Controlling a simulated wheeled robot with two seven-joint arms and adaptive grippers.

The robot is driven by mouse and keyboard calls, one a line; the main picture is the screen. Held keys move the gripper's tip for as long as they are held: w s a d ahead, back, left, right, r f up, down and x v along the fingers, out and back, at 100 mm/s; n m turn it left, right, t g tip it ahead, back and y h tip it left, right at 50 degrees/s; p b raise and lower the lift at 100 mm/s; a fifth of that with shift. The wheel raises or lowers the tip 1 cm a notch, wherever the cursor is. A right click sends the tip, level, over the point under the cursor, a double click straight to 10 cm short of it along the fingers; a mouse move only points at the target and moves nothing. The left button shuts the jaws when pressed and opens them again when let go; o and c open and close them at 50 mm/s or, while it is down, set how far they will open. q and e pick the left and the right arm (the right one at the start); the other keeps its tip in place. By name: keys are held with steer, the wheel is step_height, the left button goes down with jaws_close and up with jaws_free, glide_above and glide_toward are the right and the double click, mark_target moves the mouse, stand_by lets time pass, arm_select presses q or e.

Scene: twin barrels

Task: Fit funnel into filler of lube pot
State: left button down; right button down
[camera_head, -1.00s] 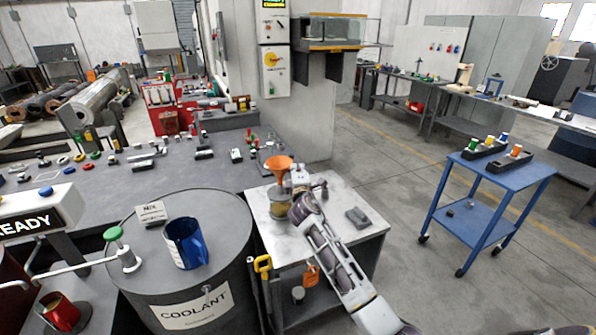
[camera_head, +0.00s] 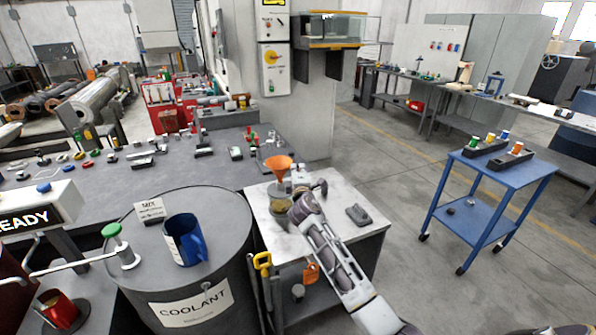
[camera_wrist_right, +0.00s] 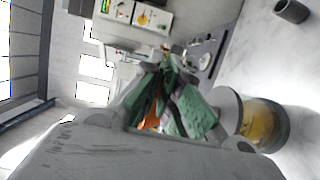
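The orange funnel (camera_head: 279,167) is upright above the lube pot (camera_head: 281,204), a small yellowish pot on the light-topped table. My right gripper (camera_head: 298,190) is beside the funnel's lower part and appears shut on it. In the right wrist view, the green finger pads (camera_wrist_right: 178,98) lean together, with a bit of the orange funnel (camera_wrist_right: 152,118) between them. The pot (camera_wrist_right: 262,122) shows to the right there. The funnel's spout and the pot's filler are hidden, so I cannot tell whether the spout is inside. My left gripper is not in view.
A grey coolant barrel (camera_head: 232,240) with a blue jug (camera_head: 186,240) on top stands left of the table (camera_head: 345,240). A dark block (camera_head: 358,214) lies on the table's right part. A blue trolley (camera_head: 530,178) stands farther right, with open floor between.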

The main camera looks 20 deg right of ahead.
steer(key=shift+f+b, duration=0.85)
steer(key=shift+f, duration=0.25)
stand_by(0.3)
steer(key=c, duration=1.6)
jaws_free()
steer(key=shift+o, duration=0.2)
steer(key=shift+s, duration=0.1)
steer(key=v, duration=1.2)
